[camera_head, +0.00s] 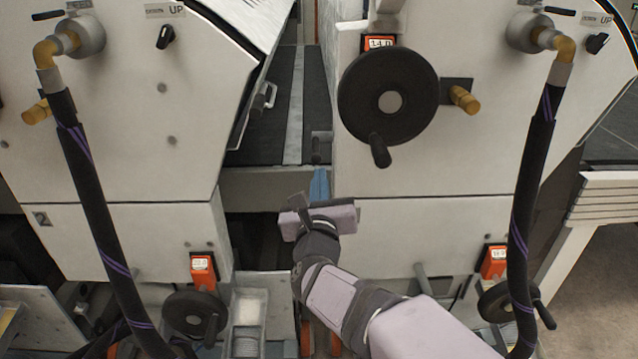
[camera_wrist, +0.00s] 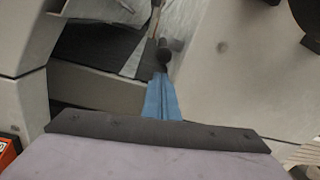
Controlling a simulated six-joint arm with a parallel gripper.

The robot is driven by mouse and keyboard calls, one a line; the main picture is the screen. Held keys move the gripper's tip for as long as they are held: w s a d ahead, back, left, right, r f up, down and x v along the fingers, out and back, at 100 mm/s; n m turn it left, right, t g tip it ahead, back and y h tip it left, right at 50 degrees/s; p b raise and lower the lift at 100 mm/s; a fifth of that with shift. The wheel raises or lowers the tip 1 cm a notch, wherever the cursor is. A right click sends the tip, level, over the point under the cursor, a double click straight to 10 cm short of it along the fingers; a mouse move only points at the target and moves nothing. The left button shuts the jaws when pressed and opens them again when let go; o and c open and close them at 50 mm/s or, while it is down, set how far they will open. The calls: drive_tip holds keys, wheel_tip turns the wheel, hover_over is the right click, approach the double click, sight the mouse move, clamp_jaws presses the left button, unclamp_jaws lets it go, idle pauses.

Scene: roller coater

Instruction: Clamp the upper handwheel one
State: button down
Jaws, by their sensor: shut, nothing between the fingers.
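The upper handwheel (camera_head: 388,97) is a large black disc with a grey hub on the right white panel. Its black grip knob (camera_head: 380,151) sticks out at the bottom. In the wrist view only part of a dark wheel (camera_wrist: 308,18) shows at the top right corner. My gripper (camera_head: 319,184) is below and left of the handwheel, apart from it, in front of the gap between the two panels. Its blue fingers (camera_wrist: 161,97) are together and hold nothing, pointing up and away.
Lower handwheels (camera_head: 196,314) sit at bottom left and bottom right (camera_head: 507,302). Black hoses hang at left (camera_head: 92,190) and right (camera_head: 533,190). An orange counter (camera_head: 379,42) sits above the upper handwheel, a brass fitting (camera_head: 464,99) to its right. The panel below the handwheel is clear.

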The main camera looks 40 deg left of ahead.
drive_tip(key=s+d+f+b, duration=0.2)
drive_tip(key=s+d+b, duration=0.2)
drive_tip(key=s+d, duration=0.2)
drive_tip(key=shift+s+d+f, duration=0.2)
drive_tip(key=shift+s, duration=0.1)
idle(0.3)
